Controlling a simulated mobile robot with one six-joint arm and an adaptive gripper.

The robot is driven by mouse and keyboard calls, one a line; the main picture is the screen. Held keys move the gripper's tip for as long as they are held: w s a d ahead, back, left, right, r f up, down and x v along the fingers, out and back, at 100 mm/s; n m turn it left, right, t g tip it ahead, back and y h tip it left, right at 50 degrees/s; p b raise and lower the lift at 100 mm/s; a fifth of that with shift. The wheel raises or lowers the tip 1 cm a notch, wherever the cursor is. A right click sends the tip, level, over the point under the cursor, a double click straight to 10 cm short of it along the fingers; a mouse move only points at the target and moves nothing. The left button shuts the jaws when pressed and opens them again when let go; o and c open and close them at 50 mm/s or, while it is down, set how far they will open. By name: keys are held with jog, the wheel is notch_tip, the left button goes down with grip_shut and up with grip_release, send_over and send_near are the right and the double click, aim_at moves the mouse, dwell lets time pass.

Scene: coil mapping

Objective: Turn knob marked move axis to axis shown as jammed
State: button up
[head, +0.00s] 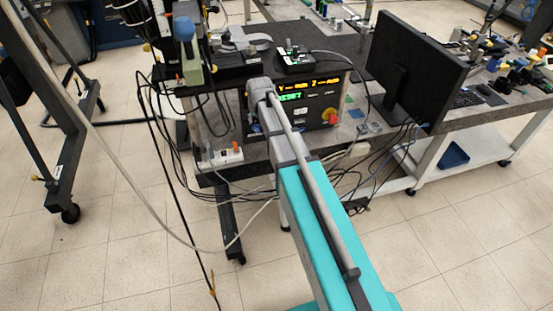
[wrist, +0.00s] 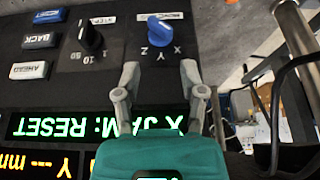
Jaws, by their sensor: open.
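In the wrist view, the panel appears upside down. The blue knob (wrist: 160,32) sits beside the marks X, Y and Z, under a partly legible "MOVE" label (wrist: 160,16). I cannot tell for sure which letter it points at. The display (wrist: 95,126) reads "X JAM: RESET" in green, with amber lines beside it. My gripper (wrist: 160,72) is open and empty, its two fingers apart, short of the knob in the picture. In the head view, the control box (head: 312,104) stands on the bench, partly hidden by my arm, which also hides the knob.
Cables (wrist: 278,100) hang at the right.

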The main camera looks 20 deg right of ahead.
jog(key=p+v, duration=0.5)
jog(key=v, duration=0.2)
jog(key=s+f+g, duration=0.1)
jog(key=s+g, duration=0.1)
jog(key=s, duration=0.9)
jog(key=s+f+g+b, duration=0.1)
jog(key=s+f+g, duration=0.1)
jog(key=s, duration=1)
jog(key=shift+s+f, duration=0.35)
jog(key=shift+s, duration=0.2)
dwell(0.9)
